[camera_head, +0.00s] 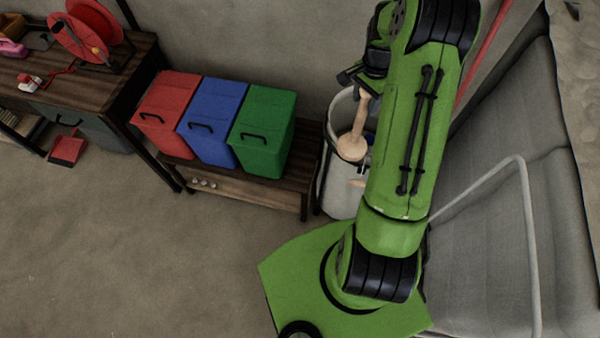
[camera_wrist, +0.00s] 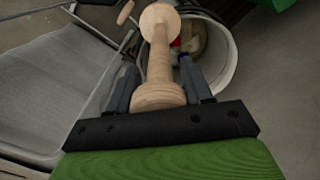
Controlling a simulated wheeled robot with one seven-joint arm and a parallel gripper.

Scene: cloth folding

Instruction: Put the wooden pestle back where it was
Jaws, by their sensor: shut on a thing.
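The wooden pestle (camera_head: 354,136) is pale wood with a slim shaft and a round knob at each end. In the wrist view the pestle (camera_wrist: 160,50) stands out from between the fingers of my gripper (camera_wrist: 160,88), which is shut on it near its larger end. In the head view my gripper (camera_head: 360,84) is partly hidden by my green arm. The pestle's lower end hangs over the mouth of a white bucket (camera_head: 340,192). The bucket's round wall also shows in the wrist view (camera_wrist: 228,62). I cannot tell whether the pestle touches the bucket.
Red (camera_head: 168,112), blue (camera_head: 212,120) and green (camera_head: 263,130) bins stand on a low wooden bench (camera_head: 250,193) left of the bucket. A grey covered object (camera_head: 490,210) with a pale tube frame is at the right. The floor (camera_head: 120,260) at the lower left is clear.

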